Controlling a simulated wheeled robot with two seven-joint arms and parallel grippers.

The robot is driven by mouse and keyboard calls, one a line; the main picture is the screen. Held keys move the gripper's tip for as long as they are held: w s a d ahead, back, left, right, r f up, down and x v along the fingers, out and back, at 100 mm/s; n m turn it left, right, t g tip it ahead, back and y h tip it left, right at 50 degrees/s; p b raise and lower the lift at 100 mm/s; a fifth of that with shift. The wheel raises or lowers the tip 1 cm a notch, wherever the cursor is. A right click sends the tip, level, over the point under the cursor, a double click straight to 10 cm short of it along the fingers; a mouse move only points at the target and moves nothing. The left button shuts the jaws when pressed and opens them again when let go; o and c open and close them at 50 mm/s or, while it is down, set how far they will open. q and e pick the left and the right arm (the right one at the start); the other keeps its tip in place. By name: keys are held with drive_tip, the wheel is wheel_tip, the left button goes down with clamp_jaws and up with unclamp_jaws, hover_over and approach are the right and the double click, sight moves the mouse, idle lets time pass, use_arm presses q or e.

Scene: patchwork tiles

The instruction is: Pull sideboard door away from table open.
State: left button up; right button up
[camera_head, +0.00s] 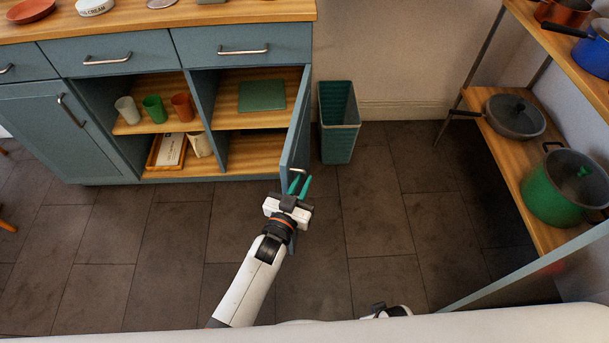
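The blue-grey sideboard (201,83) with a wooden top stands at the back left. Its right-hand door (297,131) stands swung wide open, seen nearly edge-on at the cabinet's right end. The door's metal handle (298,170) is near its lower front edge. My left gripper (301,181) has its two teal fingers apart, with the tips right at the handle; I cannot tell if they touch it. A small black and white part, likely of my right gripper (388,311), shows at the bottom edge, its fingers hidden.
A closed door (57,132) is at the sideboard's left. Open shelves hold cups (154,108), a green board (262,96) and a wooden tray (166,151). A teal bin (339,122) stands right of the open door. A shelf rack (492,134) with pots is at right. The middle floor is clear.

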use_arm(q)
drive_tip(key=p+v, duration=0.1)
drive_tip(key=v, duration=0.8)
drive_tip(key=shift+s+a, duration=0.2)
drive_tip(key=shift+s, duration=0.15)
use_arm(e)
drive_tip(key=s+f, duration=0.3)
drive_tip(key=shift+s+d+f, duration=0.15)
drive_tip(key=shift+d, duration=0.15)
